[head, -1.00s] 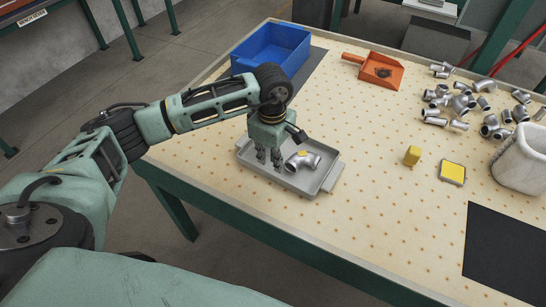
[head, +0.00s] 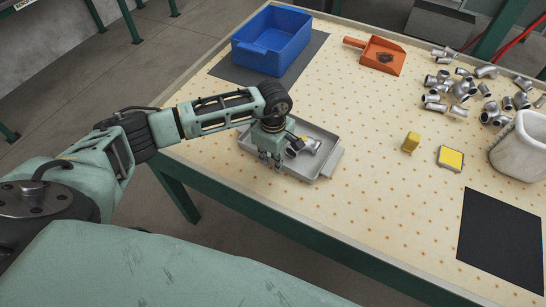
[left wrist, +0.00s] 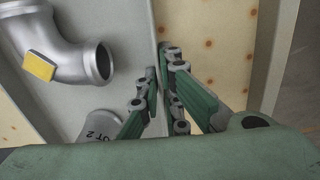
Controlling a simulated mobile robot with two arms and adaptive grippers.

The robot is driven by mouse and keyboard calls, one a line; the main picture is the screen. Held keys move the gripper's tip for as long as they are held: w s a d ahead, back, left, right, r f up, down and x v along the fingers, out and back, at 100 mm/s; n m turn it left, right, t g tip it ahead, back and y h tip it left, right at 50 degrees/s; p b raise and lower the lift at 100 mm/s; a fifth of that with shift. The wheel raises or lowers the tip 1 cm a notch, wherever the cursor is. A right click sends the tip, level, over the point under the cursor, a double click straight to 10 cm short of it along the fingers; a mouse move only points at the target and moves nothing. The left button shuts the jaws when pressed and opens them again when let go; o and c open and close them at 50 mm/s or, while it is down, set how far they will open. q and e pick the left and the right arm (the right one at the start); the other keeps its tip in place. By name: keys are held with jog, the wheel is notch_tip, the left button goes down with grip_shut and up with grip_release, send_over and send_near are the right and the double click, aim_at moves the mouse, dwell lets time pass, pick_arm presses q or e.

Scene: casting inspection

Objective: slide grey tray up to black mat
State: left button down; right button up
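The grey tray (head: 328,166) lies on the table near its front left edge, a silver pipe fitting (head: 311,147) with a yellow mark inside it. The black mat (head: 502,243) lies flat and bare at the right front, well apart from the tray. My left gripper (head: 271,161) is at the tray's near wall. In the left wrist view its fingers (left wrist: 159,90) are close together on both sides of the tray wall (left wrist: 153,28), one inside and one outside, and look closed on it. My right gripper is not in view.
A white bin (head: 520,150), loose fittings (head: 462,88), an orange dustpan (head: 382,56) and a blue bin (head: 272,42) are farther back. The front strip is clear.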

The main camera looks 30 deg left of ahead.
aim_at(336, 195)
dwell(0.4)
pick_arm(q)
jog(key=shift+s+d+b, duration=0.15)
jog(key=shift+d+b, duration=0.4)
jog(key=shift+d, duration=2)
jog(key=shift+s+d+b, duration=0.15)
jog(key=shift+d+b, duration=0.35)
jog(key=shift+d, duration=2.05)
jog(key=shift+s+d+b, duration=0.15)
jog(key=shift+d+b, duration=0.75)
jog(key=shift+d, duration=1.6)
jog(key=shift+s+d+b, duration=0.15)
jog(key=shift+d+b, duration=0.75)
jog(key=shift+d, duration=1.7)
